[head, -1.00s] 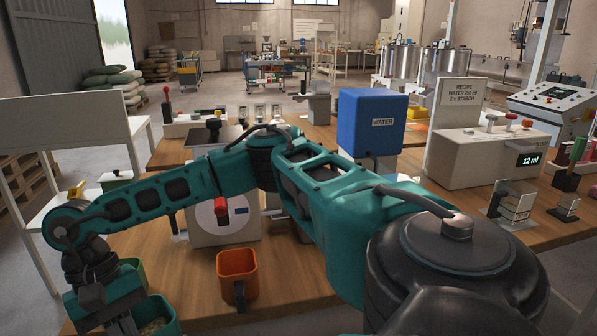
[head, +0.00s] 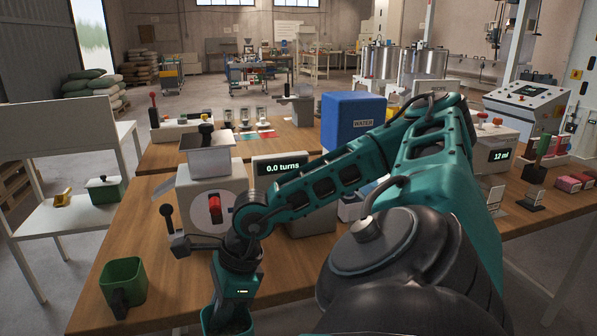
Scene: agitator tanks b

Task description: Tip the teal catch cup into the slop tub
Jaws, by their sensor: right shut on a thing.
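My right gripper (head: 232,303) points down at the bottom edge of the head view, in front of the grey machine with the red knob. It is shut on a teal cup, the teal catch cup (head: 208,320), which shows only in part and is cut off by the frame edge. How full the cup is I cannot tell. A dark green cup with a black handle (head: 123,284) stands upright on the wooden table to the left, apart from the gripper. No open tub that I can surely call the slop tub shows. My left gripper is not in view.
The grey machine (head: 190,200) with a side crank stands just behind my right gripper. A lidded green box (head: 104,192) sits on the white side table (head: 60,222) at left. A blue water tank (head: 345,118) stands behind my arm. Bare wood lies around the green cup.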

